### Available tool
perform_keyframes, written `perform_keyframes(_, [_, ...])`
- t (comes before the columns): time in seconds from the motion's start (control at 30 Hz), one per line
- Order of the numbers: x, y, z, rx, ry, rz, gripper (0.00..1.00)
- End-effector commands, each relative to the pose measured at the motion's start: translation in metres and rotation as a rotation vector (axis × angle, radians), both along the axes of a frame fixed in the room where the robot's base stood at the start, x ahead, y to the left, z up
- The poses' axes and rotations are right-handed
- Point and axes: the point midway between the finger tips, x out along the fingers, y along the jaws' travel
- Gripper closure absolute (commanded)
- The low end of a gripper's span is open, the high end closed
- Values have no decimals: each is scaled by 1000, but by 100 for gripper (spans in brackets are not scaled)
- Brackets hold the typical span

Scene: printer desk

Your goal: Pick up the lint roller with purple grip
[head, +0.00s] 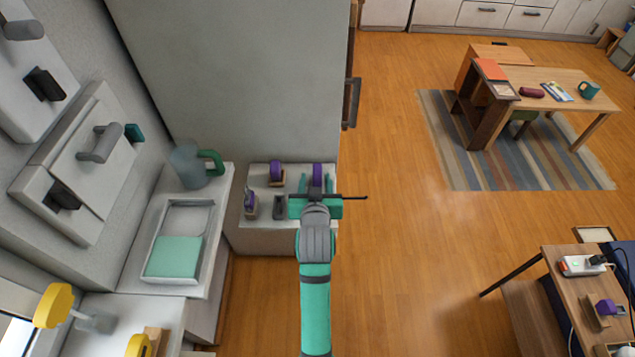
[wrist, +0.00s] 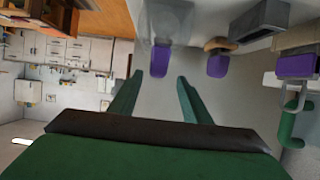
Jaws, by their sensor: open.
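A purple-gripped item, apparently the lint roller (head: 317,172), is at the right end of a low white cabinet top (head: 262,232) in the head view, partly hidden by my gripper. In the wrist view its purple grip (wrist: 160,61) shows with a pale, see-through part above it in the picture. My gripper (head: 316,184) is open and empty. In the wrist view, the gripper's two green fingers (wrist: 159,80) point toward the purple grip, which appears centred between them, beyond the tips. I see no contact.
Other purple-handled items (head: 277,170) and (head: 250,198) stand nearby to the left, with a dark grey item (head: 280,207). A jug with a green handle (head: 190,165) and a tray (head: 205,245) are further left. A tall grey panel (head: 240,70) rises behind; floor is open right.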

Motion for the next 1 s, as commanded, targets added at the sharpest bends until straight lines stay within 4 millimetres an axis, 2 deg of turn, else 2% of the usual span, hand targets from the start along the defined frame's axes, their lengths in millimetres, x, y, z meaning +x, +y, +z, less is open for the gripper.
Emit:
perform_keyframes(0.3, [39,-5,-13,0,-1,-1,56])
perform_keyframes(0.6, [43,-5,-15,0,-1,0,56])
perform_keyframes(0.67, [43,-5,-15,0,-1,0,68])
perform_keyframes(0.8, [43,-5,-15,0,0,0,100])
perform_keyframes(1.0, [43,-5,-15,0,-1,0,100])
